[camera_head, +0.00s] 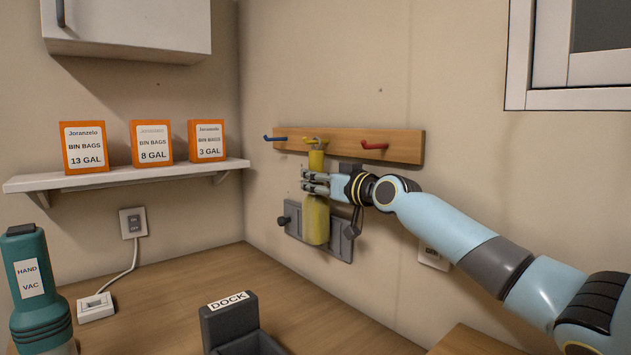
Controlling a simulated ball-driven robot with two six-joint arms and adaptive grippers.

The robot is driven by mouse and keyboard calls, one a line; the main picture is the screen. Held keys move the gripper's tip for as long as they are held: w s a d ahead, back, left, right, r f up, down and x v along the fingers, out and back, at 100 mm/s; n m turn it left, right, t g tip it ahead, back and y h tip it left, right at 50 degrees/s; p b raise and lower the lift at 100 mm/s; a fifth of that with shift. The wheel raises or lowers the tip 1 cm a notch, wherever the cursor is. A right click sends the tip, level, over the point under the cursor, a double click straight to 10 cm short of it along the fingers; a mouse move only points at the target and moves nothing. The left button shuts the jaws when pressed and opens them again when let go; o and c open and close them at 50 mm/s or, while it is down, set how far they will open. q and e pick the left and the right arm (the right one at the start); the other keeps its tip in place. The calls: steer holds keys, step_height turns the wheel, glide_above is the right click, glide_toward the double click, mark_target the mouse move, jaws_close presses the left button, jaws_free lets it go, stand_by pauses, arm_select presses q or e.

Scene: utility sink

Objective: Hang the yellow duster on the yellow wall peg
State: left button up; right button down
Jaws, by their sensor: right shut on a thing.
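The yellow duster (316,221) hangs upright in front of the wall, below the wooden peg rail (345,143). My right gripper (308,184) is shut on the duster's upper part, its fingers covering part of it. The yellow wall peg (315,140) is the middle peg, just above the duster's top end. I cannot tell whether the duster's top is touching the peg or looped over it. My left gripper is not in view.
A blue peg (274,138) and a red peg (374,146) flank the yellow one. A grey wall bracket (342,240) is behind the duster. A dock (230,322) and a teal hand vac (38,290) stand on the counter. Orange boxes (84,148) line the shelf (130,174).

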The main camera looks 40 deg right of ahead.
steer(key=c, duration=1)
jaws_free()
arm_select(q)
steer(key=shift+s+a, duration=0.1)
arm_select(e)
steer(key=shift+s, duration=0.15)
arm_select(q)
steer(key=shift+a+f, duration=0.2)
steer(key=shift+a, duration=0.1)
arm_select(e)
steer(key=shift+s+a+r, duration=0.1)
steer(key=shift+s+a, duration=0.1)
steer(key=shift+s, duration=0.95)
steer(key=shift+s+a, duration=0.2)
steer(key=shift+s, duration=0.9)
steer(key=shift+s+a+r, duration=0.1)
steer(key=shift+s+a, duration=0.1)
steer(key=shift+s, duration=0.95)
